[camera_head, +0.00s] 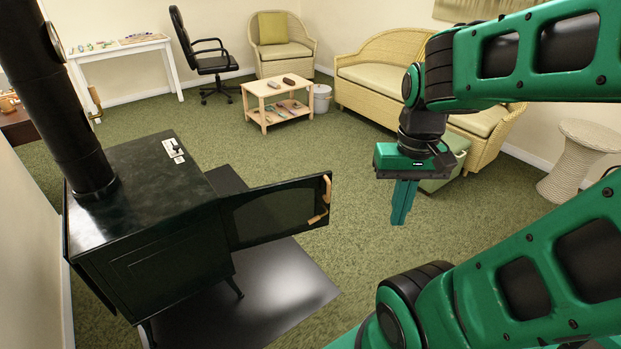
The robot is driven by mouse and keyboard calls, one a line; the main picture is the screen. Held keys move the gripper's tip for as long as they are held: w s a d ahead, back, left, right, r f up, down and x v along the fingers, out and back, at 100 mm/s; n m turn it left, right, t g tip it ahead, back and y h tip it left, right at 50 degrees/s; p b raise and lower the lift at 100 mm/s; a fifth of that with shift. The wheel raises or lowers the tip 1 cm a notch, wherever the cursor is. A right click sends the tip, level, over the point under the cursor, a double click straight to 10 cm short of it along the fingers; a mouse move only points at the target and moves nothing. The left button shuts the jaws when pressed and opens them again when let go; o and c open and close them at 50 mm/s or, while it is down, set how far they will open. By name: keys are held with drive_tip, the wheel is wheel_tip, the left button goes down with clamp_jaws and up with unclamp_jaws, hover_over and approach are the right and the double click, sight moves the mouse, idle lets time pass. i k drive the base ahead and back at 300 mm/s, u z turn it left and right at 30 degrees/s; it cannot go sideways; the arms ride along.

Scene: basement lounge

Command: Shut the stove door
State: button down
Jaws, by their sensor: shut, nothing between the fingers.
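The black stove (150,237) stands at the left on a dark floor plate. Its door (277,215) is swung wide open and points to the right, away from the stove body. A tan handle (322,203) is at the door's free edge. My gripper (400,222) points down, to the right of the door and apart from it. Its green fingers are together with nothing between them. The stove's front opening is hidden from this view.
The dark floor plate (262,290) lies under the stove and door. A low wooden table (277,88), a wicker sofa (375,62), an office chair (210,62) and a round wicker stool (580,155) stand farther back. Green carpet between door and gripper is clear.

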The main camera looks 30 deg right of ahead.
sight(250, 217)
drive_tip(key=u, duration=0.05)
drive_tip(key=i, duration=1)
drive_tip(key=z, duration=0.05)
